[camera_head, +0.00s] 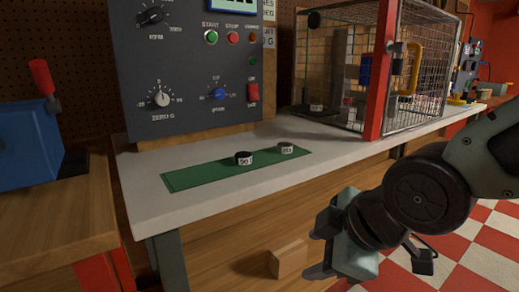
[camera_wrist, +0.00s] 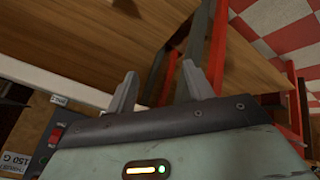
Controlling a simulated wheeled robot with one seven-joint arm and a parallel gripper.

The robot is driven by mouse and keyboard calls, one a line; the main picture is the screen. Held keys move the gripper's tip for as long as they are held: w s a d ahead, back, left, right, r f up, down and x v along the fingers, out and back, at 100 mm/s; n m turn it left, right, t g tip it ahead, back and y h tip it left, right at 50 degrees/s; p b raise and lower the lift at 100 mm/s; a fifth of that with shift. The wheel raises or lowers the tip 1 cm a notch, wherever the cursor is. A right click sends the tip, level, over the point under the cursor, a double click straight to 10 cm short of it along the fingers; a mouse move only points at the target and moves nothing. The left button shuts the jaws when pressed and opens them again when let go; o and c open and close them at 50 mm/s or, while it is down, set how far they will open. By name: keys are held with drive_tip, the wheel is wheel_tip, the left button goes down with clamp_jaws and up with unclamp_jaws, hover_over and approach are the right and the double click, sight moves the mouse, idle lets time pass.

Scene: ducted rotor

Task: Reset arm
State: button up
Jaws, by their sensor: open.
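My gripper (camera_head: 316,250) is open and empty at the right of the head view, in front of the bench and below the level of its top. Its two fingers point left, towards the bench's wooden front. In the wrist view my gripper (camera_wrist: 158,88) shows two grey fingers spread apart with nothing between them. My dark arm comes in from the right edge of the head view.
A white bench top (camera_head: 220,205) holds a green mat (camera_head: 215,172) with two small labelled weights, a black one (camera_head: 243,158) and a grey one (camera_head: 286,148). A control panel (camera_head: 190,75) and wire cage (camera_head: 415,70) stand behind. A wooden block (camera_head: 288,260) is below.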

drive_tip(key=s+d+f+m+g+h, duration=0.2)
drive_tip(key=s+d+m+g, duration=0.15)
drive_tip(key=s, duration=0.25)
drive_tip(key=s+d+f+m+g+h, duration=0.2)
drive_tip(key=s+f+m+g, duration=0.1)
drive_tip(key=s+m, duration=0.3)
wheel_tip(320, 180, up, 23)
drive_tip(key=n+p, duration=0.1)
drive_tip(key=p, duration=2.1)
drive_tip(key=shift+s+a+f+t, duration=0.15)
drive_tip(key=shift+s+a+t, duration=0.1)
drive_tip(key=shift+s+t, duration=0.1)
drive_tip(key=shift+w+n+p, duration=0.1)
drive_tip(key=shift+n+p, duration=0.15)
drive_tip(key=shift+p, duration=0.05)
